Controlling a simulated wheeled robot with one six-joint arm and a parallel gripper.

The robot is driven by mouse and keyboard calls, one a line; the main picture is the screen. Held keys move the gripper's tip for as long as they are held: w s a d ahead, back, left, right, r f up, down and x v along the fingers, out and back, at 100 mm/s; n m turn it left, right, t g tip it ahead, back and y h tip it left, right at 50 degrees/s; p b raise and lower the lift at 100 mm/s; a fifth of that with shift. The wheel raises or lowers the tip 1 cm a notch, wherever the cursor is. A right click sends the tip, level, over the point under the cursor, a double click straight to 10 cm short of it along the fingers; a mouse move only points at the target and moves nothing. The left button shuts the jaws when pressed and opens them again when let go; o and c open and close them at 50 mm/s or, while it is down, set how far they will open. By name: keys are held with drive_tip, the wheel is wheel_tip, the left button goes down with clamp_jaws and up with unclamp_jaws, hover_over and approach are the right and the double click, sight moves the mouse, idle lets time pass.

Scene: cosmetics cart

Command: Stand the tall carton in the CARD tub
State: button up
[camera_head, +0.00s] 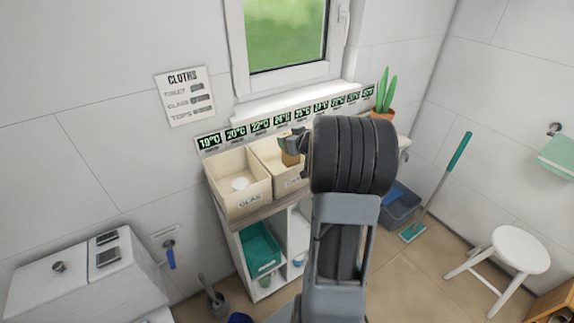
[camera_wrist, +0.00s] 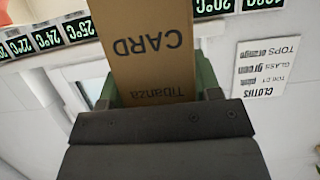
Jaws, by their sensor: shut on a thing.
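The tall carton (camera_wrist: 150,65) is brown and fills the middle of the wrist view. Its printing, "CARD" and "Tibanza", is upside down there. My gripper (camera_wrist: 157,84) is shut on it, with a green finger on either side. In the head view a small part of the carton (camera_head: 290,159) shows below my gripper (camera_head: 298,143), at the second cream tub. That tub, the CARD tub (camera_head: 265,160), has a label beginning "CA"; my arm hides the rest. I cannot tell whether the carton touches the tub's floor.
A cream tub labelled "GLAS" (camera_head: 227,187) stands left of it on the white cart (camera_head: 262,230), with a pale round thing (camera_head: 240,184) inside. A strip of temperature displays (camera_head: 260,125) runs behind the tubs. A potted plant (camera_head: 385,95) is on the right. A white stool (camera_head: 520,248) stands farther right.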

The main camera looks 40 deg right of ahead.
sight(294, 161)
wheel_tip(294, 161, down, 8)
drive_tip(key=shift+f+b, duration=0.1)
drive_tip(key=shift+b, duration=0.65)
drive_tip(key=shift+f, duration=0.1)
